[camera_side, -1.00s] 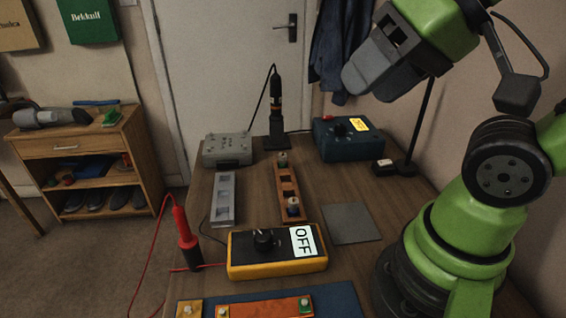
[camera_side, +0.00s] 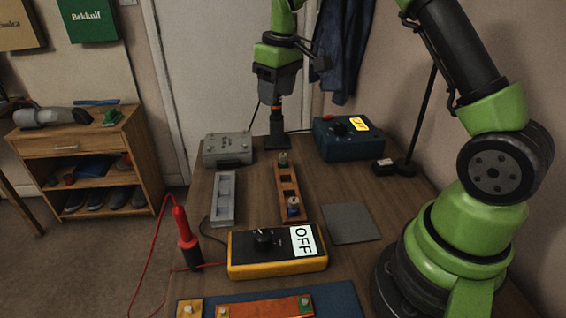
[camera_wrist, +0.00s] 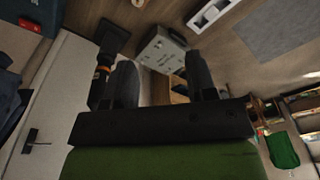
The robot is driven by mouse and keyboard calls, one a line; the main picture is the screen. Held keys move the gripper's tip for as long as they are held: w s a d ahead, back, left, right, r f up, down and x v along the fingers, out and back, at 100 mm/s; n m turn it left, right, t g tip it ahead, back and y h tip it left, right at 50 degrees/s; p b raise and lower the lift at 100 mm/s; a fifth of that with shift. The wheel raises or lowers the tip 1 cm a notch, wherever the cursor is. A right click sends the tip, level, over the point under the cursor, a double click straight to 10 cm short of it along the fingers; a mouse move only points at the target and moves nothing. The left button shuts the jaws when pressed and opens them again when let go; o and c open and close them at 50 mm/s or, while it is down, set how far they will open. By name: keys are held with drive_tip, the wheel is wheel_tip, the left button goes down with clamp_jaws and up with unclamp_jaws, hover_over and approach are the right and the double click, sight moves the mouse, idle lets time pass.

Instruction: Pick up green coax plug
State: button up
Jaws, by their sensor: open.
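A small plug with a greenish top (camera_side: 282,158) stands at the far end of the orange-brown slotted rack (camera_side: 287,185); it is too small to be sure it is the green coax plug. A second plug (camera_side: 293,206), with blue and red on it, stands at the rack's near end. My gripper (camera_side: 270,102) hangs fingers down in front of the door, high above the table and behind the rack. In the wrist view my gripper (camera_wrist: 162,78) shows two spread fingers with nothing held between them.
The black upright holder (camera_side: 276,134) is close below my gripper. A grey box (camera_side: 228,149) and blue box (camera_side: 348,138) flank it. A grey slotted tray (camera_side: 225,198), yellow meter (camera_side: 277,252), red probe (camera_side: 187,238) and lamp stand (camera_side: 411,162) stand around. The grey mat (camera_side: 350,223) is bare.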

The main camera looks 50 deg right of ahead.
drive_tip(key=n+g, duration=0.1)
approach(283, 153)
drive_tip(key=w, duration=0.1)
wheel_tip(283, 153, down, 4)
drive_tip(key=shift+f, duration=0.1)
drive_tip(key=shift+s+d+f, duration=0.1)
drive_tip(key=shift+f, duration=1.45)
drive_tip(key=shift+s+d+f, duration=0.1)
drive_tip(key=shift+s+f, duration=0.05)
drive_tip(key=shift+f, duration=1.4)
clamp_jaws()
